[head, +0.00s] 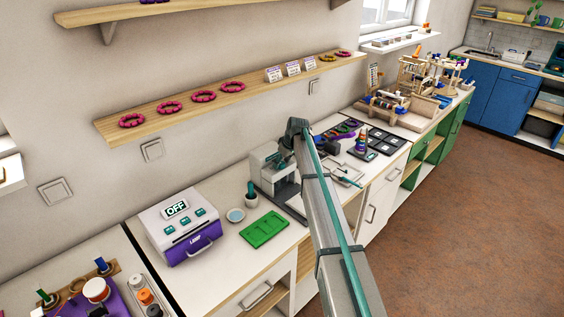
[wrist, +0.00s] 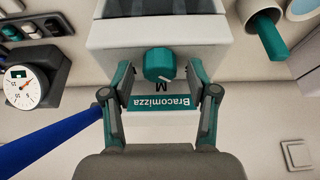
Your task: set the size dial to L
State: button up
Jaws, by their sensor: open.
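The size dial (wrist: 159,63) is a round teal knob on the front of a pale grey machine (wrist: 112,35), which appears upside down in the wrist view. A light mark on the knob's lower edge faces a black letter M. A teal label reading "Bracomizza" (wrist: 163,103) lies below the letter. No L is visible. My gripper (wrist: 161,80) is open, one finger on each side of the dial, with gaps between fingers and knob. In the head view the machine (head: 263,160) stands on the counter, partly hidden by my arm; the dial cannot be made out clearly there.
A teal-topped cup (head: 251,194), a small bowl (head: 235,215) and a green tray (head: 264,229) lie left of the machine. A laminator (head: 180,228) reading OFF stands further left. In the wrist view a round-faced scale (wrist: 34,85) and a blue bar (wrist: 50,138) are at left.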

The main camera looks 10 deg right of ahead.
grip_shut()
jog(key=shift+m+b, duration=0.3)
jog(key=shift+s+a+f+m+t+h+b, duration=0.1)
jog(key=shift+m+t+h+b, duration=0.15)
jog(key=shift+m+b, duration=0.35)
jog(key=shift+f+m+t+h+b, duration=0.15)
jog(key=shift+m+h+b, duration=0.25)
jog(key=shift+m, duration=0.2)
jog(key=m+h+b, duration=0.1)
jog(key=m, duration=0.1)
jog(key=m+h+b, duration=0.1)
jog(key=m+b, duration=0.1)
jog(key=m, duration=0.1)
jog(key=shift+a+r, duration=0.1)
jog(key=shift+r, duration=0.05)
jog(key=m+h+b, duration=0.1)
jog(key=m, duration=0.2)
jog(key=m+h+b, duration=0.1)
jog(key=m, duration=0.1)
jog(key=shift+a+m+g+b, duration=0.1)
jog(key=shift+m+g+b, duration=0.2)
jog(key=shift+m+b, duration=0.1)
jog(key=shift+w+r+m+g+h+b, duration=0.1)
jog(key=shift+m+g+h+b, duration=0.25)
jog(key=shift+m, duration=0.65)
jog(key=shift+w+m+g+h+b, duration=0.15)
jog(key=shift+m+b, duration=0.25)
jog(key=shift+m, duration=0.6)
jog(key=shift+s, duration=0.1)
